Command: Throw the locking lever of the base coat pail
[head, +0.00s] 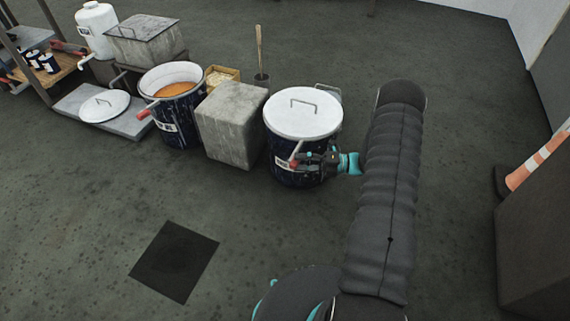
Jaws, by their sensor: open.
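A dark blue pail (280,142) stands upright on the floor with a white lid (300,120) on top, which has a wire handle. Its label is too small to read, so I cannot tell from it whether this is the base coat pail. A lever with a red end (294,163) shows at the pail's front, below the lid rim. My gripper (302,161) is open at the pail's front right, with its fingers beside the lever. I cannot tell whether they touch it. The gripper hides part of the lever and the pail's front.
A grey block (232,122) stands left of the lidded pail. Beyond it is an open blue pail (177,128) with orange contents and a red-ended lever. A loose white lid (104,106) lies on a grey slab at left. The front floor is clear around a dark square (174,261).

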